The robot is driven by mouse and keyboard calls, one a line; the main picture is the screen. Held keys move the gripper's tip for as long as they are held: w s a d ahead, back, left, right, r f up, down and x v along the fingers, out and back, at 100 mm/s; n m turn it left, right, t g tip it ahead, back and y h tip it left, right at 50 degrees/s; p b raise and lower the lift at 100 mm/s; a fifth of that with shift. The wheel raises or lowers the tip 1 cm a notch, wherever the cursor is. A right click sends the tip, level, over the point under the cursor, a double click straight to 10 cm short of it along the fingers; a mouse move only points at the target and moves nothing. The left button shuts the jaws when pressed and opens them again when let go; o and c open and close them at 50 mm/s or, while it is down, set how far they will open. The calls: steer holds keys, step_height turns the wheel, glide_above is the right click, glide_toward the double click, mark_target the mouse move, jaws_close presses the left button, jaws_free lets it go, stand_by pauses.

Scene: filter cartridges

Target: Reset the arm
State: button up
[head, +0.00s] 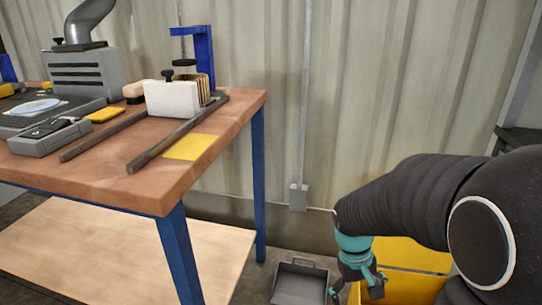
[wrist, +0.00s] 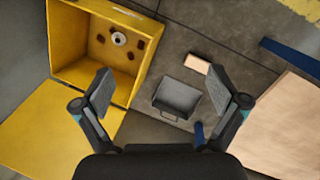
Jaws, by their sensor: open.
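My gripper (wrist: 158,100) is open and empty in the wrist view, with its two fingers spread wide above the floor. In the head view my gripper (head: 354,287) hangs low at the bottom right, near a yellow box (head: 410,255) and to the right of a grey tray (head: 299,284). My black-sleeved arm reaches in from the right. The tray also shows in the wrist view (wrist: 177,98), between the fingers but well below them. The open yellow box in the wrist view (wrist: 75,40) holds a white ring-shaped part (wrist: 118,38) and several small brown pieces.
A workbench (head: 190,165) with blue legs stands at left. It carries a white block (head: 172,100), dark rails (head: 176,132), a yellow pad (head: 190,147) and a grey machine (head: 85,75). A light brown block (wrist: 197,63) lies on the floor near the tray.

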steer(key=s+a+r+m+t+y, duration=0.1)
steer(key=s+a+r+t, duration=0.1)
steer(key=s+r, duration=0.3)
steer(key=s+a+r+m+t+y, duration=0.1)
steer(key=s+r+t, duration=0.4)
steer(key=r, duration=0.5)
steer(key=shift+a, duration=0.6)
